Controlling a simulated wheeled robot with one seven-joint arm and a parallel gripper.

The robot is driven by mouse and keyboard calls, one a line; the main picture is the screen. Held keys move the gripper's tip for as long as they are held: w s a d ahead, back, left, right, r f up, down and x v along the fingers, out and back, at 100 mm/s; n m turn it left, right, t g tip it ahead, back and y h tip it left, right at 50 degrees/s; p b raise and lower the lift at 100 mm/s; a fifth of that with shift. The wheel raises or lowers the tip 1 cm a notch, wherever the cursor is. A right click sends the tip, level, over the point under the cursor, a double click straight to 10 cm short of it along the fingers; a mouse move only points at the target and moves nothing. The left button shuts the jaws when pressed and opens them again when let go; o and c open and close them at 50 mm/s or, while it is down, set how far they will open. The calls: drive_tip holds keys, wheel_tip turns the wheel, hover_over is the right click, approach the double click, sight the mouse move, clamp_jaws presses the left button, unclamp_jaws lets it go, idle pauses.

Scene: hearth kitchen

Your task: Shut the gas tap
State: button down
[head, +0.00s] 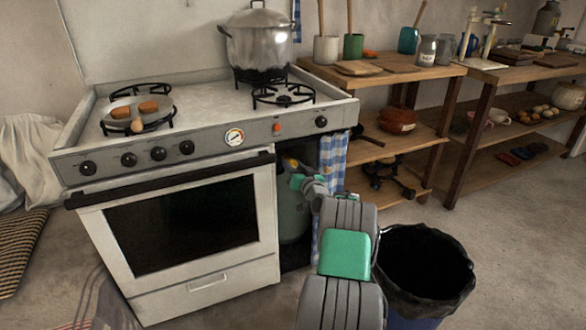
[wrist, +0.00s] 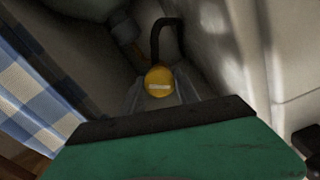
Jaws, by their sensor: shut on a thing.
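The gas tap is a round yellow knob (wrist: 159,81) with a pale bar that lies level in the wrist view. A little of its yellow (head: 289,162) shows in the head view, in the gap under the right end of the stove top. My gripper (head: 293,173) reaches into that gap. In the wrist view, the two grey fingers of my gripper (wrist: 159,94) stand on either side of the knob and are shut on it. A dark hose (wrist: 158,42) curves behind the knob. Much of the tap's body is hidden.
A grey-green gas cylinder (head: 293,217) stands in the gap beside the stove (head: 190,215). A blue checked curtain (head: 331,170) hangs close to the right of my gripper. A bin (head: 440,310) with a black liner stands right of my arm. Open shelves (head: 415,135) stand behind.

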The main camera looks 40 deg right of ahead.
drive_tip(key=m, duration=0.5)
drive_tip(key=shift+m, duration=0.3)
drive_tip(key=m+p, duration=0.1)
drive_tip(key=m, duration=0.4)
drive_tip(key=shift+f+m, duration=0.1)
drive_tip(key=shift+m, duration=0.3)
drive_tip(key=c, duration=0.9)
unclamp_jaws()
drive_tip(key=shift+d, duration=0.1)
drive_tip(key=p+v, duration=0.2)
drive_tip(key=v, duration=0.6)
